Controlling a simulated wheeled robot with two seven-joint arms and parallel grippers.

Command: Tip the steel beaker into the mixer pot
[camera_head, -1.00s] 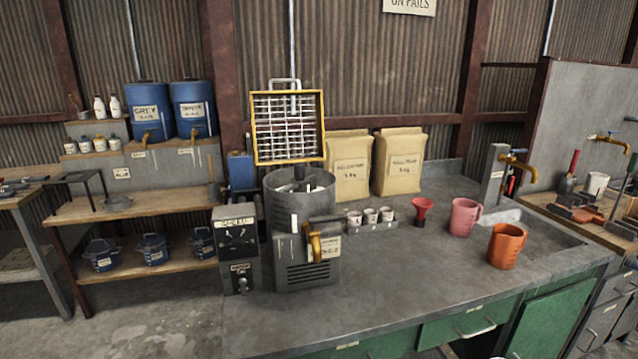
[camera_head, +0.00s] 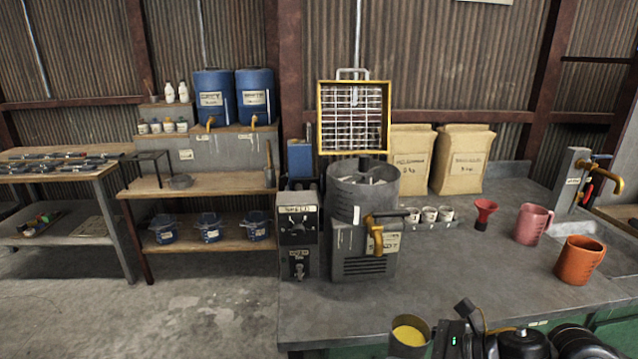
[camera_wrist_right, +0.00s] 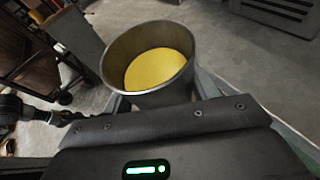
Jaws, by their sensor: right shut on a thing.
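The steel beaker (camera_head: 409,347) holds a yellow material and is at the bottom of the head view, in front of the bench's front edge. My right gripper (camera_head: 434,341) is shut on it; its fingers are mostly hidden. In the right wrist view the beaker (camera_wrist_right: 150,97) is close up and roughly upright, with the yellow contents well below the rim. The mixer pot (camera_head: 362,191) is a grey drum on the mixer, with its yellow-framed grid guard (camera_head: 354,117) raised behind it. The beaker is apart from the pot, nearer to me.
A control box (camera_head: 299,234) stands left of the mixer. A brass-coloured spout (camera_head: 378,238) juts from the mixer's front. Small cups (camera_head: 429,215), a red funnel (camera_head: 485,212), a pink jug (camera_head: 532,224) and an orange jug (camera_head: 579,260) stand to the right. The bench front (camera_head: 450,285) is clear.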

